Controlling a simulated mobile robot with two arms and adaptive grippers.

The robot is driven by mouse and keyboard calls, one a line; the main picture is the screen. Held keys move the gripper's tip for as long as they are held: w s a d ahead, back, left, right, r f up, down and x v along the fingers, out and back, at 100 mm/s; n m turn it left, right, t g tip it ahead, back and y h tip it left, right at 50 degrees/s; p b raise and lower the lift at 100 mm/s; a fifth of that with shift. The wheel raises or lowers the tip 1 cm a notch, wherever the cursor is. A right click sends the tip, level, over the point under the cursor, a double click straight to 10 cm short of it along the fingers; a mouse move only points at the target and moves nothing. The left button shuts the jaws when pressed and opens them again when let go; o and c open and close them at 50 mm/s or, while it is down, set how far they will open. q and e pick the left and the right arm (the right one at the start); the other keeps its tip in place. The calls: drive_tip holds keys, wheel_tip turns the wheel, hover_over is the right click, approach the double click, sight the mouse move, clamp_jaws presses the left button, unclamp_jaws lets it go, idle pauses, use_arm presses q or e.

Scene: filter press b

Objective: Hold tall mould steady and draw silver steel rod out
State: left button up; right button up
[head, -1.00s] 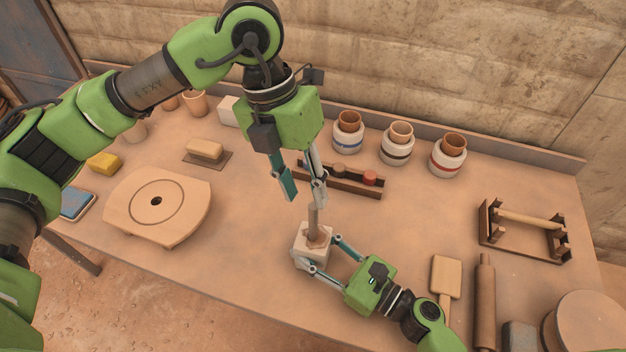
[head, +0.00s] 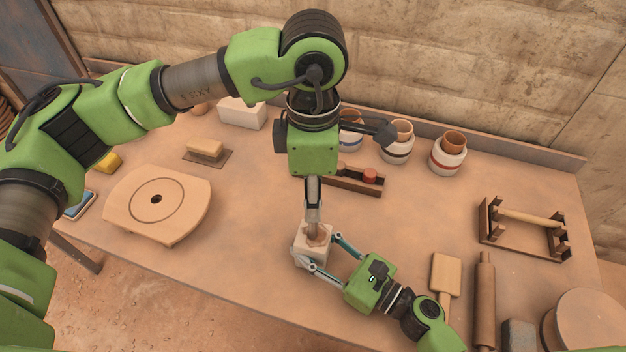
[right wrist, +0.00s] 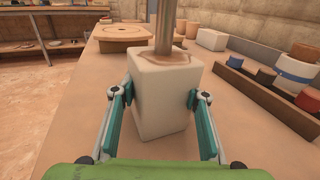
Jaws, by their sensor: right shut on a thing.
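The tall mould (head: 301,244) is a pale block standing upright near the table's front edge; it fills the middle of the right wrist view (right wrist: 160,105). My right gripper (head: 318,252) is shut on its sides, one finger on each. The steel rod (right wrist: 164,38) stands upright out of the brownish top of the mould. In the head view only a short lower piece of the rod (head: 313,231) shows. My left gripper (head: 313,212) points straight down over the mould, its fingers at the rod. They are seen edge-on, so their gap and any contact with the rod are hidden.
A round-marked wooden board (head: 180,212) lies to the left. A dark wooden rack (head: 343,182) with small plugs is behind the mould, and banded jars (head: 447,158) stand along the back. A paddle (head: 445,275) and a roller (head: 484,300) lie at right. The table's middle right is clear.

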sight(313, 229)
use_arm(q)
wheel_tip(313, 229, down, 8)
drive_tip(key=shift+f, duration=0.2)
clamp_jaws()
